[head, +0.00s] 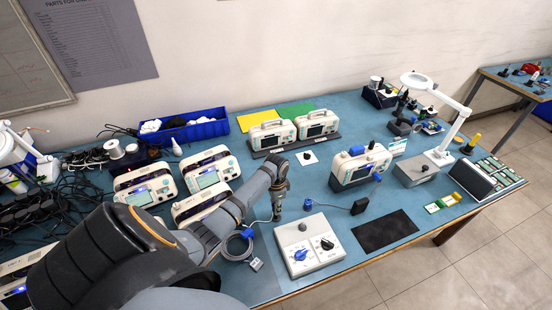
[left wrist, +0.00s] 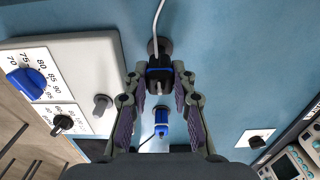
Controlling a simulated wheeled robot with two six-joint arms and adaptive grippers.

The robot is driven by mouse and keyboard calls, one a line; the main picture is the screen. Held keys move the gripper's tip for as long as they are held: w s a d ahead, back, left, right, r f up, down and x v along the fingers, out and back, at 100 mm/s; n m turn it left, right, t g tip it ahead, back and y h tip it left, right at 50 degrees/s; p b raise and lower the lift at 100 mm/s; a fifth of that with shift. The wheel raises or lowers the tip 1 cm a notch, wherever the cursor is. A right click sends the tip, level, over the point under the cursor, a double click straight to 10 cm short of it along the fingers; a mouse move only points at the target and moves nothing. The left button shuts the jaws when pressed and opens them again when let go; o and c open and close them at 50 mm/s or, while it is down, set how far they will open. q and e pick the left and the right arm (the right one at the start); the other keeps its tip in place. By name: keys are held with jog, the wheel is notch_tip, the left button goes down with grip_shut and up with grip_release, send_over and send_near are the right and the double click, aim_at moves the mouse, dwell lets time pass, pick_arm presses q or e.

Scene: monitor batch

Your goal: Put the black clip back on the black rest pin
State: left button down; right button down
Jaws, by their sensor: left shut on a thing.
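My right gripper is not in view.
The dial box (head: 312,258) is close in front. Monitors (head: 207,172) crowd the left; another monitor (head: 355,168) stands back right. A black mat (head: 385,231) lies flat at right.

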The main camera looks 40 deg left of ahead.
pick_arm(q)
jog(key=shift+f+b, duration=0.9)
jog(key=shift+f, duration=1)
jog(key=shift+f, duration=0.2)
dwell(0.4)
jog(key=c, duration=1)
grip_release()
jog(key=shift+c, duration=0.2)
jog(key=shift+r, duration=0.2)
notch_tip(320, 180, up, 12)
jog(key=shift+f, duration=0.2)
